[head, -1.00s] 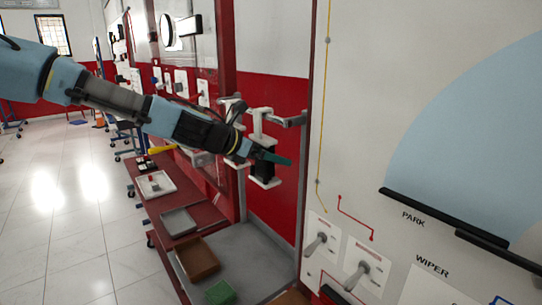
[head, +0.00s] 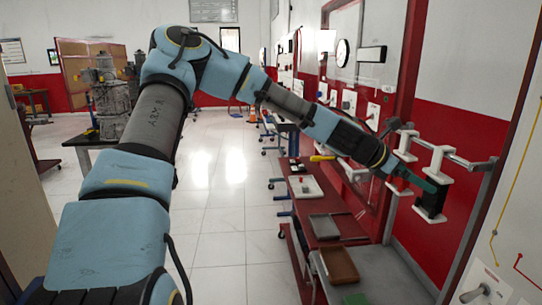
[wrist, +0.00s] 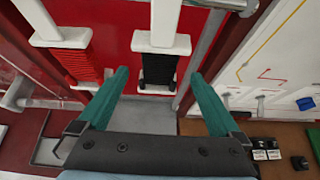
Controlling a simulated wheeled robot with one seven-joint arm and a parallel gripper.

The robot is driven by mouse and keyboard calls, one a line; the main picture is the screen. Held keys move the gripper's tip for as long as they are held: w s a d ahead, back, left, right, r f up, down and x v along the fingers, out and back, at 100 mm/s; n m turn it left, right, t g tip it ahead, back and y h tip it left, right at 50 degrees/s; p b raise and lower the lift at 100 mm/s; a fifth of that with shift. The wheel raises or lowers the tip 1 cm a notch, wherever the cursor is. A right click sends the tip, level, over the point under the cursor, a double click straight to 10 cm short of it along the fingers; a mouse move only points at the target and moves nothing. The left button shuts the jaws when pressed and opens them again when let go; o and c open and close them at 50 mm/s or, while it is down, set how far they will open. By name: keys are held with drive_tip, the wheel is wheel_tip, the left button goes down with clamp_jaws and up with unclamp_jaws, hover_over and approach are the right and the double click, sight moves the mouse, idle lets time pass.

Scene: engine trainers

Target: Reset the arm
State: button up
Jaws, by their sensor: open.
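My gripper (head: 412,177) is at the end of my outstretched arm, by the white brackets on the red wall panel. In the wrist view my gripper (wrist: 158,80) has its two teal fingers spread wide with nothing held between them. A black ribbed block (wrist: 158,68) under a white bracket shows beyond the gap, and the black block (head: 432,203) also shows beside the fingers in the head view. I cannot tell whether a finger touches it. A red ribbed block (wrist: 84,64) hangs under another white bracket to the left.
A grey rail (head: 470,161) runs beside the brackets. Below stands a red bench with a grey tray (head: 324,227) and a brown tray (head: 339,265). A white panel (head: 505,255) with switches stands at right. The tiled floor (head: 222,205) is clear at centre.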

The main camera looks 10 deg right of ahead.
drive_tip(key=w+a+f+m+t+y+b, duration=0.1)
drive_tip(key=w+a+f+m+y, duration=0.15)
drive_tip(key=a+f+m, duration=0.55)
drive_tip(key=w+a+f+m+y+b, duration=0.15)
drive_tip(key=a+f+y, duration=0.25)
drive_tip(key=a, duration=0.8)
drive_tip(key=s+a+m+y, duration=0.1)
drive_tip(key=a+m, duration=0.2)
drive_tip(key=a, duration=0.8)
drive_tip(key=s+a+r+m+t+y+b, duration=0.1)
drive_tip(key=s+a+m+y, duration=0.1)
drive_tip(key=a, duration=0.8)
drive_tip(key=s+a+m+y, duration=0.1)
drive_tip(key=a+m+y, duration=0.1)
drive_tip(key=a, duration=0.9)
drive_tip(key=shift+s+a+r+m+b, duration=0.3)
drive_tip(key=shift+s+r+m, duration=0.05)
drive_tip(key=shift+m, duration=0.5)
drive_tip(key=shift+y, duration=0.25)
